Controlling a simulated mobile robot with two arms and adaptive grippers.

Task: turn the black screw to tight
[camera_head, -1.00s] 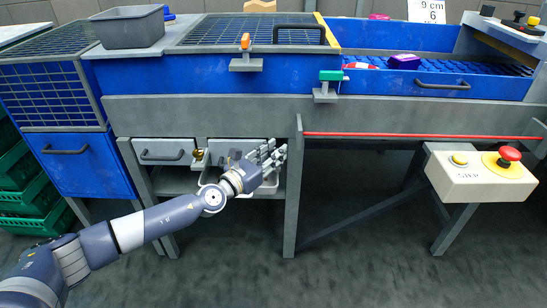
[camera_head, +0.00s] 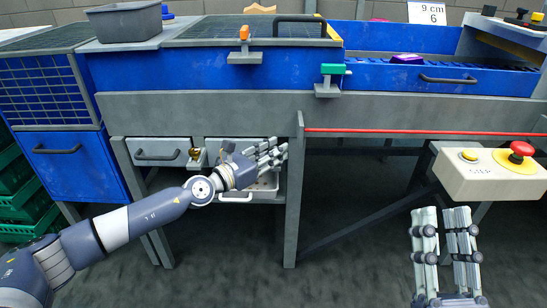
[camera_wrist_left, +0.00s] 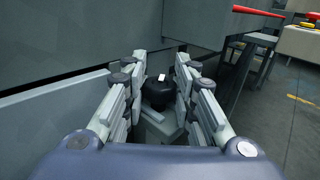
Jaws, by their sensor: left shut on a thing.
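The black screw (camera_wrist_left: 158,94) shows in the left wrist view as a round dark knob with a small white mark on top. My left gripper (camera_wrist_left: 160,66) is shut on it, with fingers on both sides of the knob. In the head view my left gripper (camera_head: 284,151) is at the front of the machine frame, beside the grey leg, and the screw is hidden there. My right gripper (camera_head: 444,212) is at the lower right, fingers up and apart, with nothing between them.
The grey machine leg (camera_head: 293,215) stands beside my left gripper. Two drawers (camera_head: 160,151) are below the grey beam. A control box (camera_head: 470,187) with a red emergency button (camera_head: 521,148) is above my right gripper. A red bar (camera_head: 420,132) runs along the frame.

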